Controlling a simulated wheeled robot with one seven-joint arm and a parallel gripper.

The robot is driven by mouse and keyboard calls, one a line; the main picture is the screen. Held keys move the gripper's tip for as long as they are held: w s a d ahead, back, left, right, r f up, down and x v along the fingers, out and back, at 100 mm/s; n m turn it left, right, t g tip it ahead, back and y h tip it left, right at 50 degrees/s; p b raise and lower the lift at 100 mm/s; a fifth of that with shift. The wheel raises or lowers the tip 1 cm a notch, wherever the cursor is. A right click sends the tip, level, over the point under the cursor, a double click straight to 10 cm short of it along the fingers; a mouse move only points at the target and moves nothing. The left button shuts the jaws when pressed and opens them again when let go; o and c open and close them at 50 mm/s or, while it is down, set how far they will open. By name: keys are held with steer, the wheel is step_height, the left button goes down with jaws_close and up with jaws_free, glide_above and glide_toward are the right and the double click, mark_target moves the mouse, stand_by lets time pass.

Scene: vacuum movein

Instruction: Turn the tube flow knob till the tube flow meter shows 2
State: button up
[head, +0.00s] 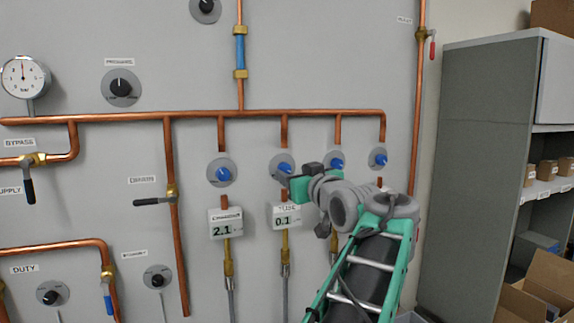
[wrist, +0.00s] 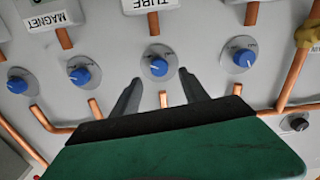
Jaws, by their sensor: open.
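The tube flow knob is a blue knob on a round grey plate (head: 283,168), above the tube flow meter (head: 286,217), whose display reads about 0.1. In the wrist view the picture is upside down, and the tube flow knob (wrist: 158,66) shows below the TUBE label (wrist: 150,4). My gripper (wrist: 161,75) is open, with its two dark fingers on either side of this knob in the picture. I cannot tell whether they touch it. In the head view my gripper (head: 290,175) covers part of the knob's plate and the area just right of it.
Similar blue knobs stand left (head: 222,172) and right (head: 336,163) of it, and another farther right (head: 379,160). The left meter (head: 226,223) reads 2.1. A copper pipe (head: 190,115) runs above the row. A grey shelf unit (head: 475,150) stands at right.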

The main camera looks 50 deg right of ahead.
mark_target(286, 169)
steer(key=p+x, duration=0.1)
steer(key=x, duration=0.4)
steer(key=shift+w+p, duration=0.1)
steer(key=shift+p, duration=0.25)
jaws_close()
